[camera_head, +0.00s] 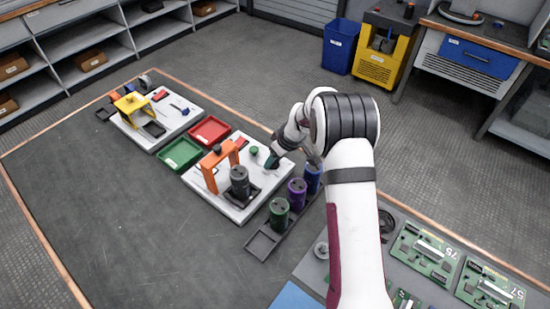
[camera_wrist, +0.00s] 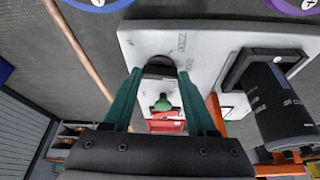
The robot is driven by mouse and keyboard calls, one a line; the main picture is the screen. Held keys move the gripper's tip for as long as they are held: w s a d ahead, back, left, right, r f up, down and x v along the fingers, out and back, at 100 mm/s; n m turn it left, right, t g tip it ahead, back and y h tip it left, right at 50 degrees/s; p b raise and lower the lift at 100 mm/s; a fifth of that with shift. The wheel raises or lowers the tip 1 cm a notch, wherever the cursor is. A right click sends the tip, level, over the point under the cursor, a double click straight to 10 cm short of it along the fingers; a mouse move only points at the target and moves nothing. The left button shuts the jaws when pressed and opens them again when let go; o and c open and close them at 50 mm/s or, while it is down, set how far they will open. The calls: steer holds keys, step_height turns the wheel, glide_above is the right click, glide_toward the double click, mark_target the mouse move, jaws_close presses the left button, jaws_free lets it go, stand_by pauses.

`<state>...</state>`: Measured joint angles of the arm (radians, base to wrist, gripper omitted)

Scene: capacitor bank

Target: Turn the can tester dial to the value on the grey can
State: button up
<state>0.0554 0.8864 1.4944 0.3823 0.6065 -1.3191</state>
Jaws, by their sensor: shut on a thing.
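The can tester (camera_head: 230,206) is a white board with an orange arch (camera_head: 212,165). The dark grey can (camera_head: 239,176) stands upright in a dark holder on it. In the wrist view the grey can (camera_wrist: 285,110) is at the right; its small print is too small to read. My gripper (camera_head: 271,163) is over the tester's far right end. In the wrist view its green fingers (camera_wrist: 160,75) close on both sides of the black dial (camera_wrist: 160,66). The dial's pointer is not clear, and the marks on the board beside it are unreadable. In the head view my gripper hides the dial.
A green knob (camera_head: 254,151) stands close to my gripper. Green (camera_head: 278,214), purple (camera_head: 297,191) and blue (camera_head: 312,180) cans stand in a dark rack beside the tester. Red (camera_head: 210,131) and green (camera_head: 180,154) trays lie beyond the tester. The table's left part is clear.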

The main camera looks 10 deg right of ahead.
steer(key=shift+n, duration=0.5)
steer(key=shift+d, duration=0.1)
steer(key=o, duration=1.4)
steer(key=shift+c, duration=0.2)
steer(key=v, duration=1.5)
steer(key=shift+d+r, duration=0.3)
steer(key=shift+r, duration=0.1)
steer(key=shift+w, duration=0.2)
